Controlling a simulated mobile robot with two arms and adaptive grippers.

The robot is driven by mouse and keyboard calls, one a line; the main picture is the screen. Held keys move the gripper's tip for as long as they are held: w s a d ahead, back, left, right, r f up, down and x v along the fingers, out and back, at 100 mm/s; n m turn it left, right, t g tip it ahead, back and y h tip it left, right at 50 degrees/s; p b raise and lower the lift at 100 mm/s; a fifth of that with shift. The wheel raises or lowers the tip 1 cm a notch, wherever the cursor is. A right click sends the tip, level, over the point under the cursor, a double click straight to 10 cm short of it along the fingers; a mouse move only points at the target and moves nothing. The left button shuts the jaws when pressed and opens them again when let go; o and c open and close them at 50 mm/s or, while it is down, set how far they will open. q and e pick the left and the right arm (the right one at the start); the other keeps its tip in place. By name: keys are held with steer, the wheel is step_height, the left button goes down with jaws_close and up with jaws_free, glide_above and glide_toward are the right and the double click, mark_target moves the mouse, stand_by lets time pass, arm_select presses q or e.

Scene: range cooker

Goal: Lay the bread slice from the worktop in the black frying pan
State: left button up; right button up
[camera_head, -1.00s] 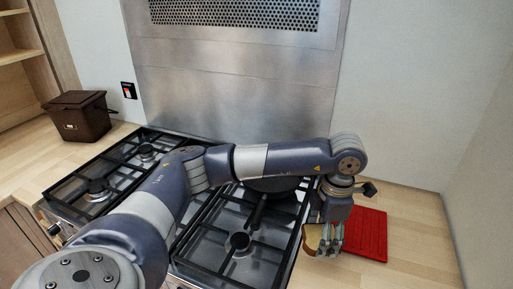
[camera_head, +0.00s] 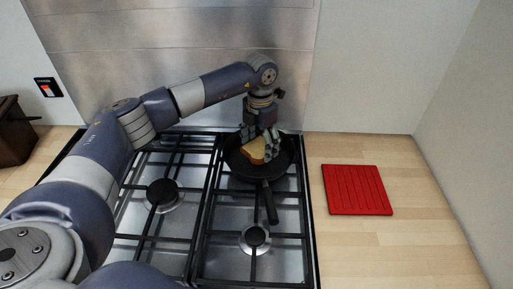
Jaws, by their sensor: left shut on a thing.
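The bread slice (camera_head: 252,152) is golden with a brown crust and shows tilted at the fingers of my left gripper (camera_head: 258,147). The gripper is shut on it and points down over the black frying pan (camera_head: 245,173). The slice is within the pan's outline; I cannot tell whether it touches the pan floor. The pan stands on the back right burner, its handle pointing toward the front. The fingers hide part of the slice and the pan. My right gripper is not in view.
A red ridged board (camera_head: 357,190) lies on the wooden worktop (camera_head: 420,235) right of the cooker. The front burners (camera_head: 256,238) are bare. A dark brown bin (camera_head: 14,135) stands at the far left. A steel splashback (camera_head: 190,45) rises behind.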

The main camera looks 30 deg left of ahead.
mark_target(258, 154)
arm_select(q)
steer(key=shift+f, duration=0.85)
steer(key=f, duration=0.1)
steer(key=f+p, duration=0.1)
steer(key=f, duration=0.1)
steer(key=shift+a+p, duration=0.2)
steer(key=shift+p, duration=0.1)
steer(key=shift+f, duration=0.65)
steer(key=o, duration=0.9)
steer(key=shift+r, duration=0.15)
steer(key=shift+o, duration=0.3)
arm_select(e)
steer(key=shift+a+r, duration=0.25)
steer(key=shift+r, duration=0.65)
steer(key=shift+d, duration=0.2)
